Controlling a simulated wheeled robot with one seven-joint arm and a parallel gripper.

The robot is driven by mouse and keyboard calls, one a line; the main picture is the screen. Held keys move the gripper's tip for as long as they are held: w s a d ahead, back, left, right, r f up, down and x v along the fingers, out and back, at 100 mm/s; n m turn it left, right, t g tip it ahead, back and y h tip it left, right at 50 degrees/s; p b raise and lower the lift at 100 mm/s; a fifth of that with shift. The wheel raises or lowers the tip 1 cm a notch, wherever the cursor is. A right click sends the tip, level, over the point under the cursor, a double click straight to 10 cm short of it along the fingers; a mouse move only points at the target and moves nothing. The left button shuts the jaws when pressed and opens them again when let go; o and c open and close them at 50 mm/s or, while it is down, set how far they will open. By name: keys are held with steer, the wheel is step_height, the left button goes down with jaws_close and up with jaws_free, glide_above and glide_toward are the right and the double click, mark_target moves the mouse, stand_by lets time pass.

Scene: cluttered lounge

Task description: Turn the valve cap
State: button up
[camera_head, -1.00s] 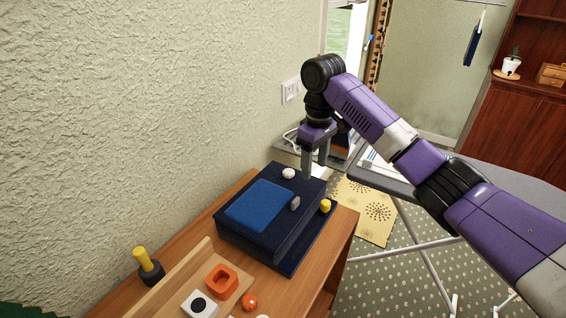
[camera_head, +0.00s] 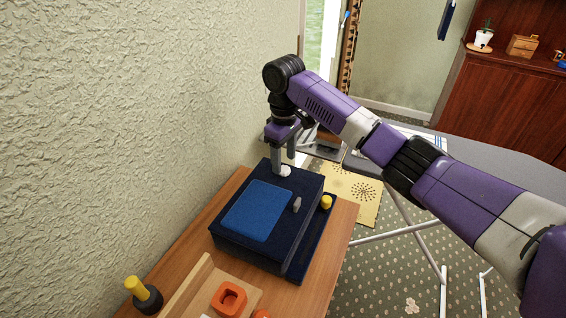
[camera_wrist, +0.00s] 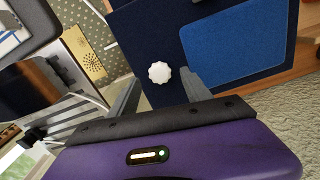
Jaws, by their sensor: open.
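The valve cap appears to be a small white scalloped knob (camera_head: 285,172) on top of a dark blue box (camera_head: 262,250), near its far edge. In the wrist view the white knob (camera_wrist: 160,72) lies between the two grey fingers, beyond their tips as far as the picture shows. My gripper (camera_head: 284,165) points down, open, with its fingers by the knob. One finger partly overlaps the knob in the head view. I cannot tell whether a finger touches it.
The box has a bright blue panel (camera_head: 257,210), a grey knob (camera_head: 297,204) and a yellow knob (camera_head: 326,202). It stands on a wooden table (camera_head: 190,262) against the wall. An orange block (camera_head: 229,298) and a black-and-yellow object (camera_head: 145,295) are nearer. An ironing board (camera_head: 500,165) stands right.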

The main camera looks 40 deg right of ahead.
mark_target(284, 172)
steer(key=shift+f, duration=1.3)
jaws_close()
